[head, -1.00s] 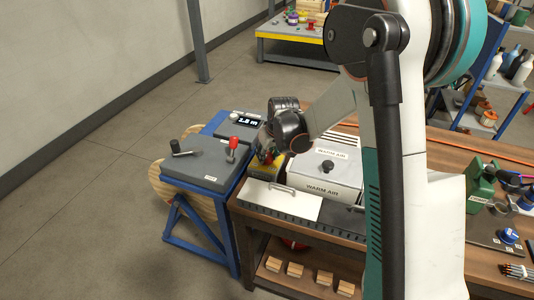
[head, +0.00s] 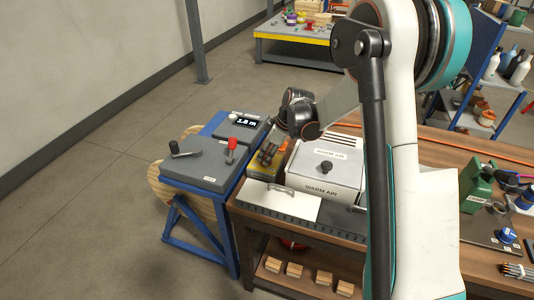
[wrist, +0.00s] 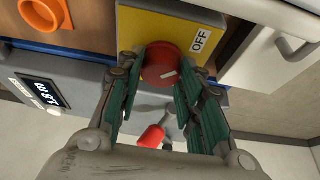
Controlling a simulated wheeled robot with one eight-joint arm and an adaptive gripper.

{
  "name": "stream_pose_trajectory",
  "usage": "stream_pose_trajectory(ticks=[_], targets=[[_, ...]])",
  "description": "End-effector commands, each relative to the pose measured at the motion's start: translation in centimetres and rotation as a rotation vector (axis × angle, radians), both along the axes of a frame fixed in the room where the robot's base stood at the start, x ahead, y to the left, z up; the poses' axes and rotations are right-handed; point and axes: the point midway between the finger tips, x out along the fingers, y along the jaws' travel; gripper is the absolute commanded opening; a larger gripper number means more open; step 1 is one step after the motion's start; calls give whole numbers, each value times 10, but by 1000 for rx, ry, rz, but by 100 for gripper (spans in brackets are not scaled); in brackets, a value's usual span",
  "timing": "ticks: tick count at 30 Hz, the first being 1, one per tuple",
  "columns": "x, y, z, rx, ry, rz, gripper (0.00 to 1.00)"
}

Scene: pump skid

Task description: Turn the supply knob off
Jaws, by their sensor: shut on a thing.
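The supply knob (wrist: 163,66) is a round red knob on a yellow panel (wrist: 140,24), seen in the wrist view. A white OFF label (wrist: 199,40) is on the panel to the knob's right. A short white mark on the knob slants up to the right, roughly toward that label. My gripper (wrist: 164,82) has its two green-padded fingers on either side of the knob and is shut on it. In the head view, my gripper (head: 268,153) is over the yellow panel (head: 258,170), and the knob itself is hidden there.
A grey console (head: 200,165) with a black crank and a red-tipped lever (head: 231,146) stands just left. A display (head: 248,121) reads about 1.8 m. A white WARM AIR box (head: 328,170) stands close on the right. Open floor lies far left.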

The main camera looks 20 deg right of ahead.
Motion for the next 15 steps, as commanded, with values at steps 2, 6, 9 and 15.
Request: stream_pose_trajectory(ticks=[2, 6, 9, 15], targets=[[0, -1, 0, -1, 1, 15, 10], [0, -1, 0, -1, 1, 30, 10], [0, -1, 0, -2, 1, 34, 10], [0, 0, -1, -2, 1, 34, 10]])
